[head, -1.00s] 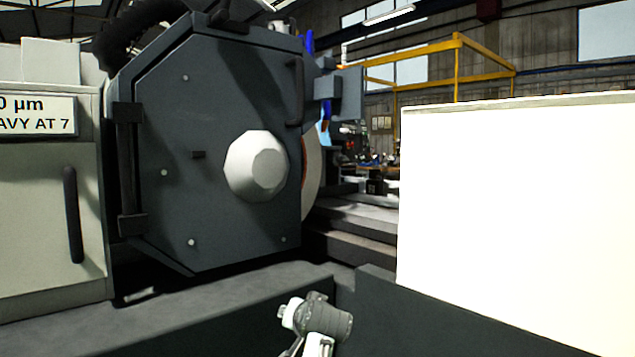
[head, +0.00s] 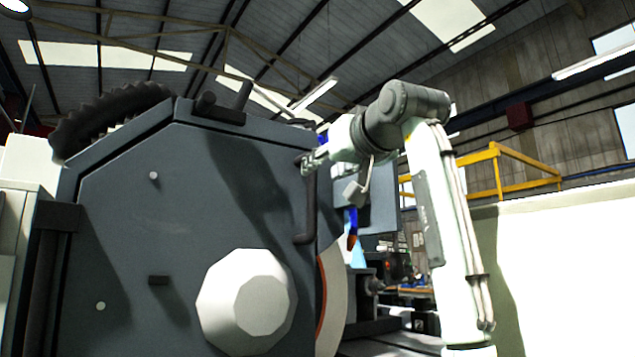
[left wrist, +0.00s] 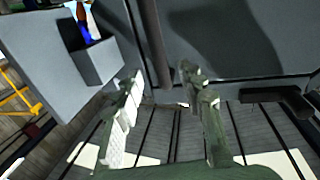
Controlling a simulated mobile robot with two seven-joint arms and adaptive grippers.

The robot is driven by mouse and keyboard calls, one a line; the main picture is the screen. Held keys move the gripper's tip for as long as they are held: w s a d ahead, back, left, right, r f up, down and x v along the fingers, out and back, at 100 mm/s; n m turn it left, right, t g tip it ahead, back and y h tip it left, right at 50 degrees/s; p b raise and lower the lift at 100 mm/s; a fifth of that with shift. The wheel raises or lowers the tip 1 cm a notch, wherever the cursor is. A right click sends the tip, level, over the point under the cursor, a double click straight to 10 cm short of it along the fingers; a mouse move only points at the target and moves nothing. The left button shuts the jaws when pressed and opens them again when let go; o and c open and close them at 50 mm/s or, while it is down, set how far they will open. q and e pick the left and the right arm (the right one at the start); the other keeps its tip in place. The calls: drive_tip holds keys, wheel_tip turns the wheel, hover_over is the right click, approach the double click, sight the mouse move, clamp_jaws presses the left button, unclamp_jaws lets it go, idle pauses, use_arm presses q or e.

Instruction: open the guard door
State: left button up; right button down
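The guard door (head: 130,235) is a large dark grey panel with a white faceted hub (head: 246,302); it looks closed. Its handle (head: 308,210) is a dark upright bar near the door's right edge. My left gripper (head: 307,164) is at the upper part of this handle, partly overlapping it. In the left wrist view my left gripper (left wrist: 162,74) has its two fingers spread, and the handle (left wrist: 153,40) shows between the fingertips. Neither finger clearly touches it. My right gripper is not in view.
A grey box-shaped part (head: 378,205) stands close behind my left arm; it also shows in the left wrist view (left wrist: 62,62). The grinding wheel (head: 333,300) shows beside the door's right edge. A pale panel (head: 565,265) stands at the right.

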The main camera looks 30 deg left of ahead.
sight(314, 175)
use_arm(q)
drive_tip(key=x, duration=0.5)
drive_tip(key=shift+a, duration=0.15)
drive_tip(key=shift+w+a, duration=0.3)
drive_tip(key=shift+a, duration=0.05)
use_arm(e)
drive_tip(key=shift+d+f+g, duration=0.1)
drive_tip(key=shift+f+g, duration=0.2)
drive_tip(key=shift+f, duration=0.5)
use_arm(q)
drive_tip(key=shift+c, duration=0.2)
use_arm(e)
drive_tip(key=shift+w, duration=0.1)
use_arm(q)
clamp_jaws()
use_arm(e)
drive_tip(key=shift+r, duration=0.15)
